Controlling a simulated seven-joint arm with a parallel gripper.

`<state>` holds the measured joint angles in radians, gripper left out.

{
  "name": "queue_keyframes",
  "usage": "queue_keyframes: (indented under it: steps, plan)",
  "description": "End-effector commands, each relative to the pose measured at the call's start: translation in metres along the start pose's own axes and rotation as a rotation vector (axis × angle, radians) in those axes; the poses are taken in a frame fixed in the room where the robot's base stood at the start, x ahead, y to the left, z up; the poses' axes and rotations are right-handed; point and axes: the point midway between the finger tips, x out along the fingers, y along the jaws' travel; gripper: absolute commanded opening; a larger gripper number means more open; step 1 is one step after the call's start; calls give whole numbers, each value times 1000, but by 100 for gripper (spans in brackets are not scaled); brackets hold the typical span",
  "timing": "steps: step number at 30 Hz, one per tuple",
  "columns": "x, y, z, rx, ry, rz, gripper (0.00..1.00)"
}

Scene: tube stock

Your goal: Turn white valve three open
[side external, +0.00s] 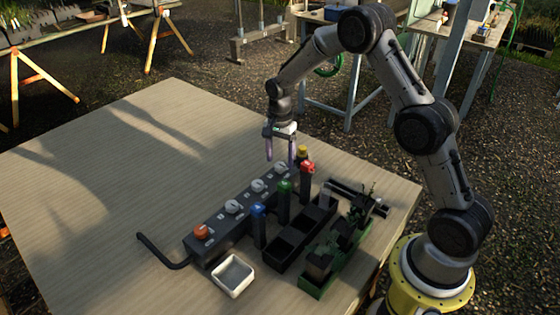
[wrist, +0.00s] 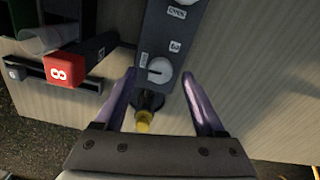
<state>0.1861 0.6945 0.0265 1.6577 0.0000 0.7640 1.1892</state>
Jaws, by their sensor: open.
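A dark valve manifold (side external: 222,226) lies along the table with a row of round knobs. White valve three (wrist: 159,72) is a white knob with a dark pointer line at the manifold's far end; it also shows in the side view (side external: 282,169). A label that looks like a 3 (wrist: 176,46) sits beside it, and a label reading OPEN (wrist: 178,12) is further along. My gripper (wrist: 159,76) is open, pointing down, with one purple finger on each side of this knob as seen from the wrist. I cannot tell whether the fingers touch it.
Two more white knobs (side external: 234,207) and an orange knob (side external: 201,231) sit along the manifold. Red (side external: 307,168), green (side external: 285,187), blue (side external: 258,211) and yellow-topped (side external: 302,151) posts stand close by. A black rack (side external: 272,266) and white dish (side external: 233,291) are nearby. The table's left is clear.

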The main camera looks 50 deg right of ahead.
Motion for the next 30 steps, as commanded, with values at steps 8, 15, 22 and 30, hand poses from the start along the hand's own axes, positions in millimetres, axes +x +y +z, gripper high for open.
queue_keyframes:
  steps: [8,15,22,30]
  plan:
    - [16,0,0,0,0,-1,72]
    - [16,0,0,0,0,-1,70]
    - [16,0,0,0,0,-1,29]
    - [16,0,0,0,0,-1,0]
